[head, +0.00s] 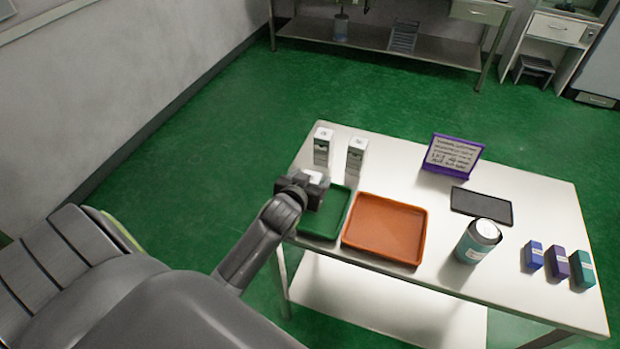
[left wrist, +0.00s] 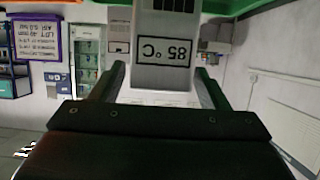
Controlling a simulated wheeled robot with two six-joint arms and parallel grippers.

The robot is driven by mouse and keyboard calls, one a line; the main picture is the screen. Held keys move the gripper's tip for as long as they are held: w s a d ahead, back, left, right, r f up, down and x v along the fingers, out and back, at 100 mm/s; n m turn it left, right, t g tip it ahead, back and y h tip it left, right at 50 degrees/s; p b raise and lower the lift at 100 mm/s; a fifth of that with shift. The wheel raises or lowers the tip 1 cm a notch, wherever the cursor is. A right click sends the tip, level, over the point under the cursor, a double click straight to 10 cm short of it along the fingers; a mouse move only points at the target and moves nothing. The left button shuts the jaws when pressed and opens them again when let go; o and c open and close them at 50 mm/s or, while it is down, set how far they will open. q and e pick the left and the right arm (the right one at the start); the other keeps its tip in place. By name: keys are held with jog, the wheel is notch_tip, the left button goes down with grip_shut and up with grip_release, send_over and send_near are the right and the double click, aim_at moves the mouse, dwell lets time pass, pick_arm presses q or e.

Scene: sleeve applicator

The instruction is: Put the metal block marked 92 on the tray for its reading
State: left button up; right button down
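A metal block (left wrist: 163,50) with a dark-framed label reading "85 °C", upside down in the left wrist view, is between the fingers of my left gripper (left wrist: 160,82). In the head view my left gripper (head: 314,187) is at the back left of the green tray (head: 322,224), with the block's pale top (head: 313,177) showing. I cannot tell whether the fingers press on it or whether it rests on the tray. Two similar blocks, a left one (head: 323,146) and a right one (head: 356,154), stand upright behind; their marks are too small to read. My right gripper is not in view.
An orange tray (head: 386,229) lies right of the green one. Further right are a purple-framed sign (head: 452,156), a black flat pad (head: 481,205), a teal-and-white canister (head: 478,241) and small blue (head: 534,255), purple (head: 557,262) and teal (head: 582,268) boxes.

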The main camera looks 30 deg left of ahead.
pick_arm(q)
jog(key=shift+r, duration=0.25)
jog(key=shift+s, duration=0.25)
jog(key=b+v, duration=0.1)
jog(key=v, duration=1)
jog(key=shift+s+d, duration=0.15)
jog(key=shift+s, duration=0.05)
jog(key=shift+r, duration=0.1)
